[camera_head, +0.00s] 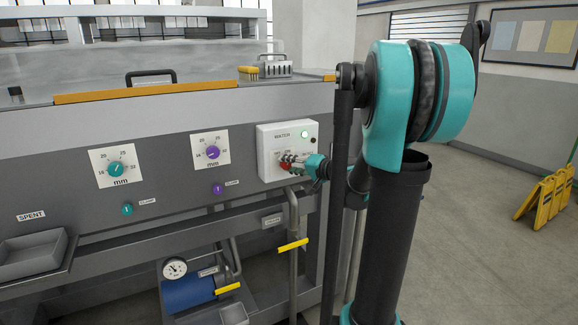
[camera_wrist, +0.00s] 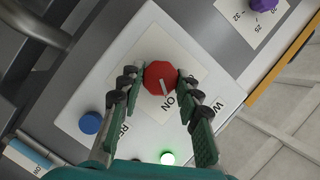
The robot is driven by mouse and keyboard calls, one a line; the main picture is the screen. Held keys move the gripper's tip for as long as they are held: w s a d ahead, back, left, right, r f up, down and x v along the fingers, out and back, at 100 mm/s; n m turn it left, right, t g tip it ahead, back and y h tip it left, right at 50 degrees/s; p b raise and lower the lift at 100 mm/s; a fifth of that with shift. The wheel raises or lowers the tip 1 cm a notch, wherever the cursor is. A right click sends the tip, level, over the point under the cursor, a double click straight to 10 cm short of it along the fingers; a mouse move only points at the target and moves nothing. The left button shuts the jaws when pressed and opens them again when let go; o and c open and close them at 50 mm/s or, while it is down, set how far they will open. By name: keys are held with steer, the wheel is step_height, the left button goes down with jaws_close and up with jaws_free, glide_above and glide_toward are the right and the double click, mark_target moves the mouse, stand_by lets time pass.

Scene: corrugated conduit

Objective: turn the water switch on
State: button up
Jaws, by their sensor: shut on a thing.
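A red many-sided knob (camera_wrist: 160,78) with a pale pointer line sits on a white control box (camera_head: 272,160) on the grey machine's front. In the wrist view the pointer line slants toward the bottom of the picture, with the letters "ON" close by. My gripper (camera_wrist: 156,80) is shut on the knob, one finger on each side. In the head view my gripper (camera_head: 291,163) reaches the box from the right and partly covers the red knob. A green light (camera_head: 304,135) on the box is lit; it also glows in the wrist view (camera_wrist: 167,158).
A blue button (camera_wrist: 91,122) is on the same box. A teal dial (camera_head: 115,169) and a purple dial (camera_head: 213,153) are to its left. A pipe with a yellow handle (camera_head: 292,245) runs below. Floor at right is open, with a yellow folding stand (camera_head: 545,195).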

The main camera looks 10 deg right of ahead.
steer(key=o, duration=1.1)
steer(key=shift+o, duration=0.2)
steer(key=v, duration=1.2)
steer(key=s+a+f+n+g+h, duration=0.1)
steer(key=s+a+f+g+h, duration=0.15)
steer(key=s+a+f, duration=0.4)
steer(key=s+a+f+n+g+h, duration=0.15)
steer(key=s+f+g, duration=0.25)
steer(key=f, duration=0.6)
steer(key=s+d+f+n+g+h, duration=0.1)
steer(key=s+d+f+h, duration=0.3)
steer(key=s+f, duration=0.4)
steer(key=s+n+h, duration=0.1)
steer(key=s, duration=0.1)
steer(key=shift+s+f+g+h, duration=0.3)
steer(key=shift+s+g+h, duration=0.05)
steer(key=shift+s+h, duration=0.05)
